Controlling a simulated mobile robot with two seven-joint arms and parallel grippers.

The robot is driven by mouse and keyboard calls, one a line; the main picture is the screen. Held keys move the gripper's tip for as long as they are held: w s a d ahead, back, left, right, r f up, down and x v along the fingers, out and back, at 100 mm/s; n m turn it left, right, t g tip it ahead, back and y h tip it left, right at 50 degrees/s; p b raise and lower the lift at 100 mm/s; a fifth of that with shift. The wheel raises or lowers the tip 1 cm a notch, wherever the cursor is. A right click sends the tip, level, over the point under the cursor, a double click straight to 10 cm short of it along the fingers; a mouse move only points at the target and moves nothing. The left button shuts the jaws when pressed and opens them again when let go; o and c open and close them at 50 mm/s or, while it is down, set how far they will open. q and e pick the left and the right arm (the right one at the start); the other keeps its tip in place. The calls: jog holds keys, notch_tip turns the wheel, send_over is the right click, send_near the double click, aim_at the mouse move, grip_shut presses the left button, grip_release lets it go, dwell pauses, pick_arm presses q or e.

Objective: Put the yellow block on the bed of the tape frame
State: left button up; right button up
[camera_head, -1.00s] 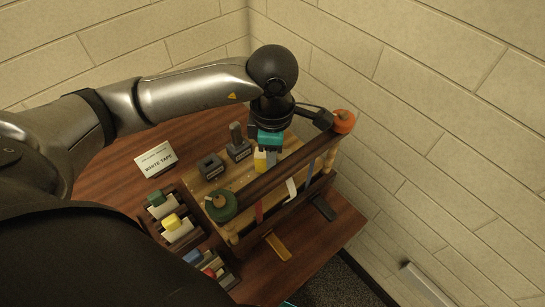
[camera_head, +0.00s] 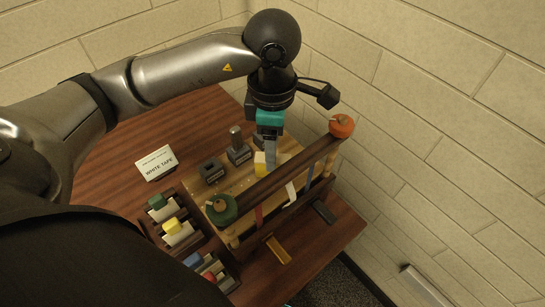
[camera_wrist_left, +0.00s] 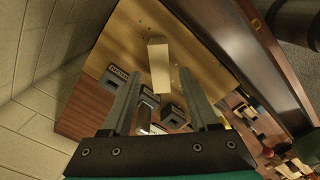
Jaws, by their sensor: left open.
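The yellow block (camera_head: 260,164) stands upright on the light wooden bed (camera_head: 236,187) of the tape frame, behind its dark top rail (camera_head: 285,175). In the left wrist view the yellow block (camera_wrist_left: 158,62) shows a pale face, beyond and between the fingertips. My left gripper (camera_head: 271,160) is open and raised above the bed, close to the block in the head view, with no visible hold on it. It also shows in the left wrist view (camera_wrist_left: 160,78), its fingers spread. My right gripper is not in view.
Two dark grey holders (camera_head: 212,170) (camera_head: 239,154) stand on the bed left of the block. A green knob (camera_head: 221,208) and an orange knob (camera_head: 341,126) cap the rail. A "WHITE TAPE" card (camera_head: 156,163) and dark racks (camera_head: 196,240) with coloured pieces are on the left. Brick walls stand close behind.

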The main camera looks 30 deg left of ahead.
pick_arm(q)
notch_tip(320, 180, up, 7)
jog(key=shift+f, duration=0.2)
dwell(0.5)
